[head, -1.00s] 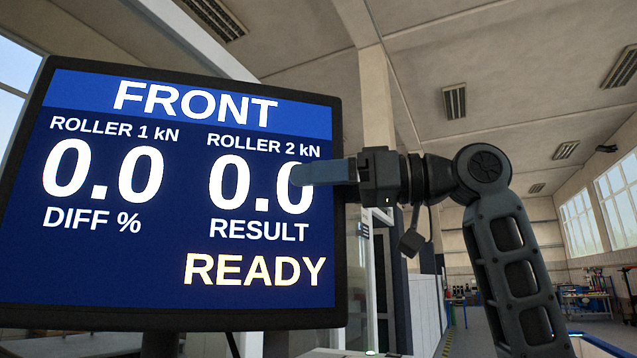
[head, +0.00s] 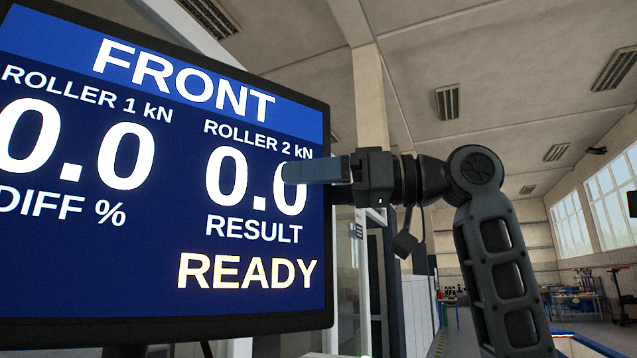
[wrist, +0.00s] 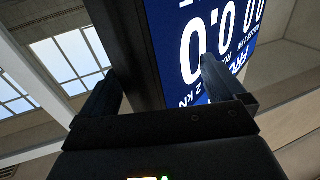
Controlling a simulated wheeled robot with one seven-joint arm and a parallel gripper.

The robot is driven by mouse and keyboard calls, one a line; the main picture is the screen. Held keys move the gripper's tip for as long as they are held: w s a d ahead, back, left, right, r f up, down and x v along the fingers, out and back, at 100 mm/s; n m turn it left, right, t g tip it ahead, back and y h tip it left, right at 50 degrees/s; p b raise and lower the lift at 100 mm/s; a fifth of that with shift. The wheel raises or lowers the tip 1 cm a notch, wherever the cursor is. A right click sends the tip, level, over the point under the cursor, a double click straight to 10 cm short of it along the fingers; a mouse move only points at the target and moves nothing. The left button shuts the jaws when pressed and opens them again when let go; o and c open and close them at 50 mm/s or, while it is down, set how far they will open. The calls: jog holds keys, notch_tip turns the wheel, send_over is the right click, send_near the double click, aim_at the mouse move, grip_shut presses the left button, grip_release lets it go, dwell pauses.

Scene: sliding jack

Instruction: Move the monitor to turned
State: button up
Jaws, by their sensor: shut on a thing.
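The monitor (head: 120,240) fills the left of the head view. Its blue screen reads FRONT, 0.0 twice, and READY, inside a black frame. Its left side is cut off by the picture edge. My gripper (head: 318,172) is at the monitor's right edge, with one finger in front of the screen. The wrist view shows my gripper (wrist: 160,100) with its two fingers on either side of the monitor's black edge (wrist: 128,45), one on the screen side and one behind. It is shut on that edge. The far finger is hidden in the head view.
A pale pillar (head: 371,100) and a glazed partition stand behind the monitor. Benches with tools (head: 575,303) are far off at the right, under tall windows (head: 610,200). The space around my arm at the right looks clear.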

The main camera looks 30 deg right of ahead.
jog(key=shift+w+a, duration=0.4)
jog(key=shift+w, duration=0.1)
jog(key=o, duration=0.9)
jog(key=shift+a, duration=0.1)
jog(key=shift+c, duration=1.3)
jog(key=shift+s+d, duration=0.15)
jog(key=shift+d, duration=0.1)
jog(key=b+v, duration=0.2)
jog(key=v, duration=0.6)
jog(key=shift+s+b, duration=0.25)
jog(key=shift+b, duration=0.1)
jog(key=shift+c, duration=0.2)
